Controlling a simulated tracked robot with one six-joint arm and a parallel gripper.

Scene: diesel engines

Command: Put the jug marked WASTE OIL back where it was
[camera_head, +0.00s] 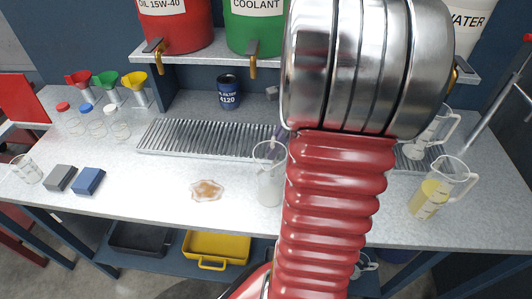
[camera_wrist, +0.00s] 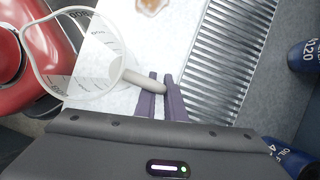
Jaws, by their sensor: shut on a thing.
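My gripper (camera_wrist: 160,82) is shut on the pale handle of a clear jug (camera_wrist: 85,60). The jug has dark graduation marks and no liquid shows in it. In the head view this jug (camera_head: 270,182) is at the middle of the bench, left of my arm, which partly hides it. I cannot tell whether its base touches the bench. No WASTE OIL marking is legible on it. Another clear jug (camera_head: 438,194) with yellow liquid stands at the right of the bench. A further jug (camera_head: 431,136) is on the drain grating, partly hidden by my arm.
An amber spill (camera_head: 207,190) lies left of the held jug. The drain grating (camera_head: 205,139) is behind, with a dark blue oil filter (camera_head: 229,92) beyond it. Blue (camera_head: 88,180) and grey (camera_head: 61,178) blocks, bottles, funnels and a small beaker (camera_head: 26,169) stand left. A yellow tray (camera_head: 215,246) is below.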

